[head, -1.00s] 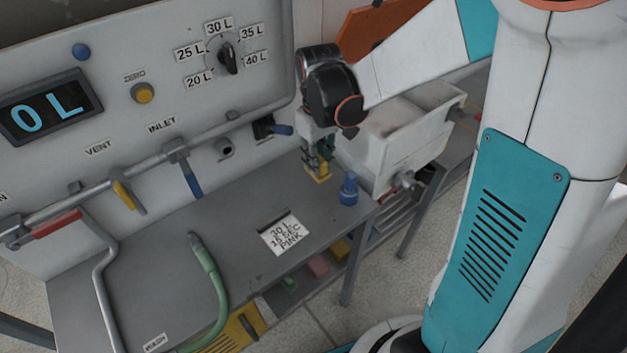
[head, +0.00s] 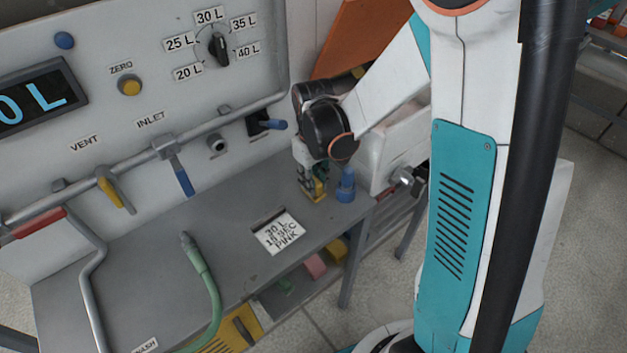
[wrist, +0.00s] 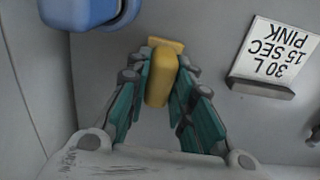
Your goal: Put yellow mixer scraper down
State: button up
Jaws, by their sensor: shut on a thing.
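The yellow mixer scraper (wrist: 159,78) is between the two teal-lined fingers of my gripper (wrist: 165,85) in the wrist view. The fingers are closed on its yellow handle, and a flat yellow part shows just beyond it. In the head view my gripper (head: 314,184) points down at the right end of the grey bench top (head: 200,225). The scraper's yellow lower end (head: 316,197) is at or very near the bench surface; I cannot tell whether it touches. My fingers hide much of the scraper.
A blue knobbed object (head: 346,187) stands close to the right of my gripper. A card reading 30 L, 15 SEC, PINK (head: 279,233) is in front. A green hose (head: 205,280) lies further left. A white trough (head: 392,145) is behind right. The bench between card and wall is clear.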

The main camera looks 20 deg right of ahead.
jog(key=shift+f, duration=0.15)
jog(key=o, duration=0.9)
jog(key=shift+o, duration=0.2)
notch_tip(320, 180, up, 12)
jog(key=r+p, duration=0.1)
jog(key=p, duration=0.3)
jog(key=s+r+m+t, duration=0.3)
jog(key=s+r+t, duration=0.4)
jog(key=s, duration=0.8)
jog(key=shift+r+m, duration=0.3)
jog(key=shift+r, duration=1.25)
jog(key=shift+o, duration=0.5)
